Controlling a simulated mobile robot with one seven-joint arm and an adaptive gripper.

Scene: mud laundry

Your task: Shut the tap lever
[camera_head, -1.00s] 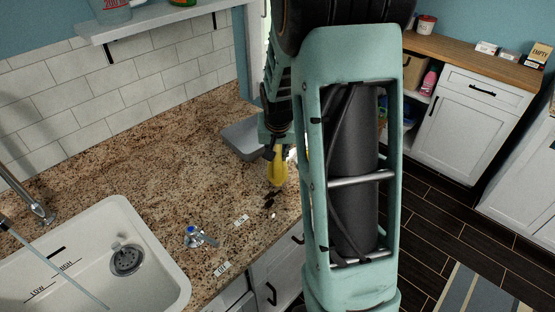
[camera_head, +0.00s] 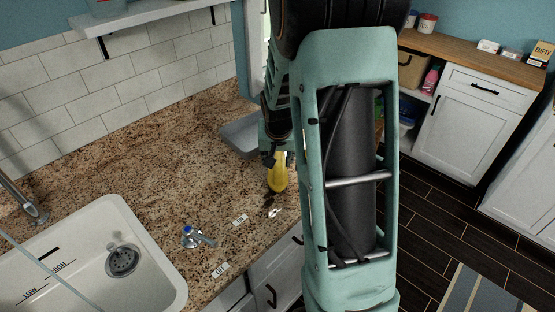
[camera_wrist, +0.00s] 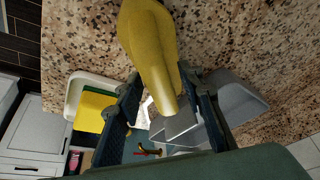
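The small metal tap with a blue cap (camera_head: 188,231) stands on the granite counter right of the sink. Its short silver lever (camera_head: 207,240) points right, between two small white labels (camera_head: 240,220). My gripper (camera_wrist: 163,75) is farther back and right of the tap, above the counter. Its two dark fingers appear closed around the narrow end of a yellow object (camera_wrist: 148,40), whose broad end sticks out past the fingertips. The yellow object also shows in the head view (camera_head: 277,172), pointing down towards the counter. The tap is not visible in the wrist view.
The white sink (camera_head: 150,255) with a drain is at the left, beside a faucet (camera_head: 32,208). A grey tray (camera_head: 240,135) lies behind my gripper. Small dark and pale bits lie below the yellow object. The counter between it and the tap is mostly clear.

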